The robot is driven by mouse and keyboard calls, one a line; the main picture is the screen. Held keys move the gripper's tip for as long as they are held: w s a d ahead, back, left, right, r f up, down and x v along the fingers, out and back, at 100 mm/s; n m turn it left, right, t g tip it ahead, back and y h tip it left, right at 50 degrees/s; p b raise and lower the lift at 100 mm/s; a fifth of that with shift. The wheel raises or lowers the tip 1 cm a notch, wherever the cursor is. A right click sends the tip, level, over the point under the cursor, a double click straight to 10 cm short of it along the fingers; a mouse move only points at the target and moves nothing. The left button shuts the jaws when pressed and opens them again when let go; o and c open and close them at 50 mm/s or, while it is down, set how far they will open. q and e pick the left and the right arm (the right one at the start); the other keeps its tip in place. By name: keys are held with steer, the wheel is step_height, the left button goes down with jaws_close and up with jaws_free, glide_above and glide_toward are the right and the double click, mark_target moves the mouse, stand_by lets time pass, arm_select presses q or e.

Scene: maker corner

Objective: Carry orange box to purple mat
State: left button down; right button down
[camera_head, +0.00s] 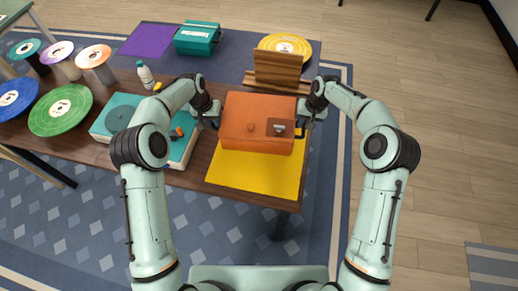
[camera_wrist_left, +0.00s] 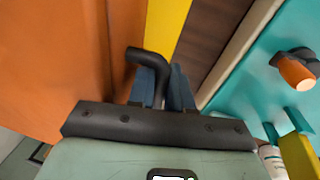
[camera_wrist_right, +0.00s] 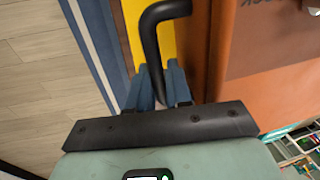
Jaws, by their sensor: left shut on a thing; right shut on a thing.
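The orange box (camera_head: 258,115) is over the yellow mat (camera_head: 255,172) on the brown table, between my two grippers. I cannot tell whether it touches the mat. My left gripper (camera_head: 213,118) is shut on the black handle (camera_wrist_left: 150,58) on the box's left side; the box's orange wall (camera_wrist_left: 60,60) fills the left of that wrist view. My right gripper (camera_head: 304,117) is shut on the black handle (camera_wrist_right: 150,30) on the right side. The purple mat (camera_head: 149,40) lies flat and bare at the back left of the table.
A teal box (camera_head: 198,38) stands right of the purple mat. A wooden stand (camera_head: 278,68) is behind the orange box, with a yellow disc (camera_head: 285,45) beyond. A turquoise record player (camera_head: 118,112), a white bottle (camera_head: 145,74) and several discs and spools are left.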

arm_select(q)
steer(key=shift+s+r, duration=0.1)
arm_select(e)
steer(key=shift+r, duration=0.1)
stand_by(0.5)
